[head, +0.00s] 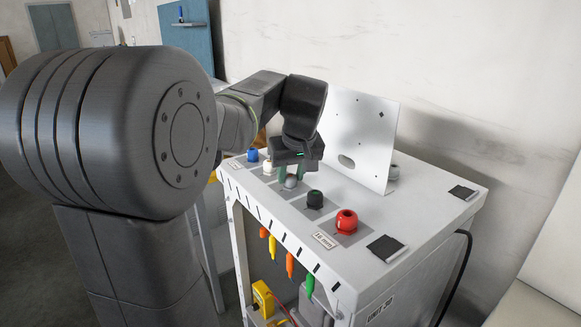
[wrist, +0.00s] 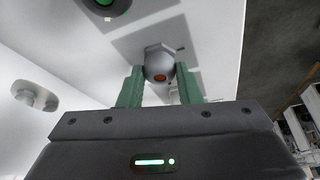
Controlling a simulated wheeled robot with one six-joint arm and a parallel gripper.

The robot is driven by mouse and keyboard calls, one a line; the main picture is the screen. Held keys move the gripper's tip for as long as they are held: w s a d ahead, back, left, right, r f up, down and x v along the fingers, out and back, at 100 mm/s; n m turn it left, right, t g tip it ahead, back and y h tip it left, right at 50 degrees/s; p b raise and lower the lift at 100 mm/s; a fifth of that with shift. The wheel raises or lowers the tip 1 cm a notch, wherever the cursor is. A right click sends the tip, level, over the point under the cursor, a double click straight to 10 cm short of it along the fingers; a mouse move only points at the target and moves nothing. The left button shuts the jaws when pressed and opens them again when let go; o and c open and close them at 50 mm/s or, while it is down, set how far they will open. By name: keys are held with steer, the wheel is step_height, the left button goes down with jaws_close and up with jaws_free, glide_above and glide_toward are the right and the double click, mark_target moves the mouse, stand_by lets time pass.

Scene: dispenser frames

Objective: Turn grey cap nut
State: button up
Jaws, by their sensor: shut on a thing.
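The grey cap nut (head: 291,183) sits in a row of coloured caps on the white cabinet top. In the wrist view the grey cap nut (wrist: 158,60) has a hexagonal base, a rounded dome and an orange dot at its tip. My gripper (head: 291,173) points down over it from above. In the wrist view the green fingers of my gripper (wrist: 160,84) stand on either side of the nut, shut on it. The dark gripper body hides nothing of the dome in that view.
Blue (head: 252,155) and white (head: 267,168) caps stand on one side, black (head: 315,199) and red (head: 346,222) ones on the other. An upright white plate (head: 362,135) with holes rises behind the row. Dark square pads (head: 387,249) lie near the cabinet's right end.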

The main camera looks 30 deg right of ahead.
steer(key=n, duration=0.2)
steer(key=n+y+p, duration=0.1)
steer(key=n+y, duration=0.1)
steer(key=n, duration=0.1)
steer(key=shift+d+r+n+p, duration=0.1)
steer(key=shift+d+n+p, duration=0.2)
steer(key=shift+p, duration=0.1)
steer(key=n+y, duration=0.1)
steer(key=n, duration=0.1)
steer(key=n+g+y+p, duration=0.1)
steer(key=n, duration=0.2)
steer(key=shift+w+d+n, duration=0.1)
steer(key=shift+n, duration=0.2)
steer(key=o, duration=1)
steer(key=v, duration=1.3)
steer(key=shift+w+d+r, duration=0.1)
steer(key=shift+d+r, duration=0.15)
steer(key=shift+r, duration=0.05)
steer(key=x, duration=1.4)
steer(key=shift+a, duration=0.15)
